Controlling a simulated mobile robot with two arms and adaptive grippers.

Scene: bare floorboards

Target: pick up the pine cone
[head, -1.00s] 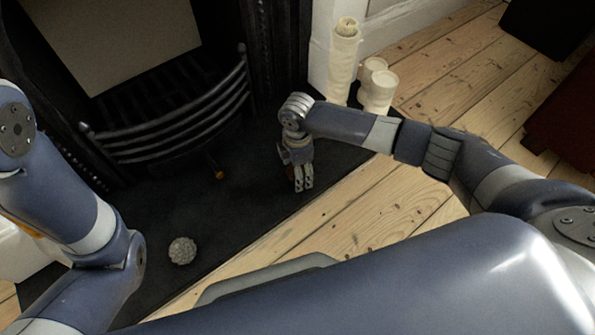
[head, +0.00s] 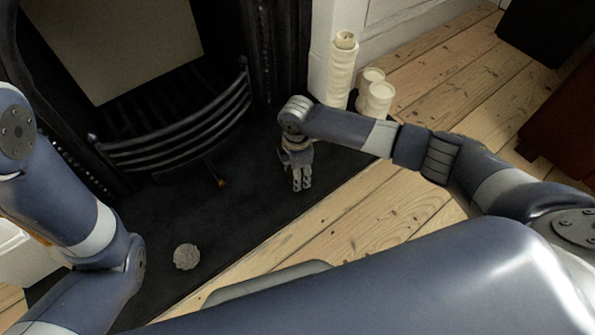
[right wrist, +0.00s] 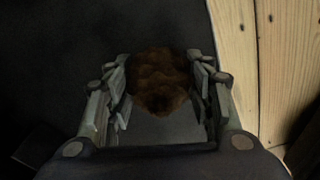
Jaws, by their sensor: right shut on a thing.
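A brown, scaly pine cone (right wrist: 160,82) sits between the two fingers of my right gripper (right wrist: 165,90) in the right wrist view. My right gripper (head: 301,184) is shut on it, pointing down low over the dark hearth slab (head: 245,205) in the head view. The pine cone cannot be made out in the head view, where the gripper hides it. My left arm comes in at the left of the head view, but its gripper is not visible.
A pale round textured object (head: 186,257) lies on the slab, well left of my right gripper. A dark fireplace grate (head: 180,135) stands behind. Cream candles (head: 342,75) stand beyond my right forearm. Floorboards (head: 350,215) in front of the slab are clear.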

